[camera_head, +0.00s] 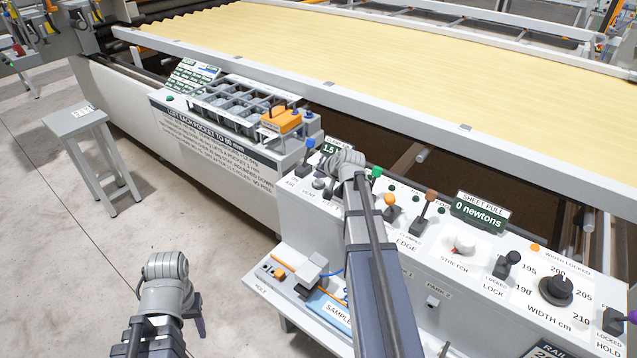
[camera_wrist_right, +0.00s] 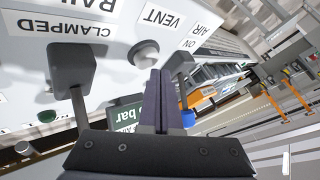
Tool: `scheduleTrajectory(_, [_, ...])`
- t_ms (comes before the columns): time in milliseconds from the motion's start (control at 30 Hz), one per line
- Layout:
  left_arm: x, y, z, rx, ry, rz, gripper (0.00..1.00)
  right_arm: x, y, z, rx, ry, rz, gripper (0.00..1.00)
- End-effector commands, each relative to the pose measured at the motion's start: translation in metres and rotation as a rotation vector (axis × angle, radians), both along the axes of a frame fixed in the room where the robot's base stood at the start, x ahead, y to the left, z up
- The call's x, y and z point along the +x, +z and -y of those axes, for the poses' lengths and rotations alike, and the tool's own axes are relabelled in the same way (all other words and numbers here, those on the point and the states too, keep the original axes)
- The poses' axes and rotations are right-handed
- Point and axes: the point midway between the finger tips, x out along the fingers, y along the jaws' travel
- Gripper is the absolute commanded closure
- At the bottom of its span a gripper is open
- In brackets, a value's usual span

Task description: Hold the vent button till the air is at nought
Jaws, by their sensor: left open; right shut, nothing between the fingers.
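The vent button (camera_wrist_right: 145,53) is a pale round knob beside the VENT label on the white panel in the right wrist view. It also shows small in the head view (camera_head: 318,184). My right gripper (camera_wrist_right: 165,78) is shut and empty, its fingertips just beside and below the button in that picture; I cannot tell whether they touch it. The air display (camera_head: 328,148) reads "1.5" in the head view, its rest hidden by my right arm; in the wrist view only "bar" (camera_wrist_right: 128,114) shows clearly. My left gripper (camera_head: 170,298) is open and empty over the floor.
A blue-topped lever (camera_head: 310,146) stands left of the right gripper. Orange (camera_head: 390,202) and brown (camera_head: 430,196) levers stand to its right. A dark clamp lever (camera_wrist_right: 70,68) is close to the fingers. A sample shelf (camera_head: 285,283) lies below; a stool (camera_head: 78,118) stands left.

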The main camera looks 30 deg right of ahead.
Motion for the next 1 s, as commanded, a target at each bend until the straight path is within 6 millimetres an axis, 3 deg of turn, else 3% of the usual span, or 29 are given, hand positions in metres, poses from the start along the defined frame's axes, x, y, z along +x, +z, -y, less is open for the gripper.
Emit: scheduleTrajectory(1000, [0.0,-0.0102,0.0,0.0,0.0,0.0,0.5,0.0,-0.0102,0.0,0.0,0.0,0.0,1.0])
